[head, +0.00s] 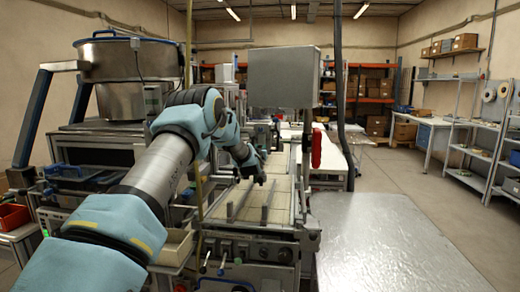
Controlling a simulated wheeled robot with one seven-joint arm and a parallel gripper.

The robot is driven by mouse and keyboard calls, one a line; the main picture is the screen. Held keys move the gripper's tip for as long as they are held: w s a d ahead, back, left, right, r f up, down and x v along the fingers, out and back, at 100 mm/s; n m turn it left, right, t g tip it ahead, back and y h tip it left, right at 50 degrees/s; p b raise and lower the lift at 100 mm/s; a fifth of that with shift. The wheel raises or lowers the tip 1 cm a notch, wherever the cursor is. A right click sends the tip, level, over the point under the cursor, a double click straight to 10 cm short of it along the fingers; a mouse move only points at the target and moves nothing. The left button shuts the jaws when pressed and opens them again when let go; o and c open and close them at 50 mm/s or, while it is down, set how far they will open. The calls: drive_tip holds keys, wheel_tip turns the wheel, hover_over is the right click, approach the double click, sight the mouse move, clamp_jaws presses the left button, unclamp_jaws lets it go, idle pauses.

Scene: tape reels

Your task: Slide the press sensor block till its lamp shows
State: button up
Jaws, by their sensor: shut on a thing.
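My gripper (258,178) is small and dark at the end of my arm, low over the back left of the pale press bed (250,208). It is shut on a small part that looks like the sensor block, mostly hidden by the fingers. The block's outline and its lamp cannot be made out at this size. Two grey upright bars or rails (268,203) stand on the bed just in front of my gripper.
A grey box (283,77) hangs above the bed, with a red handle (316,148) at its right. A front panel with knobs (252,248) faces me. A bare metal table (385,240) lies to the right. A steel bowl (130,68) stands at the left. The right floor is clear.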

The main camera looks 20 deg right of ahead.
clamp_jaws()
idle(0.9)
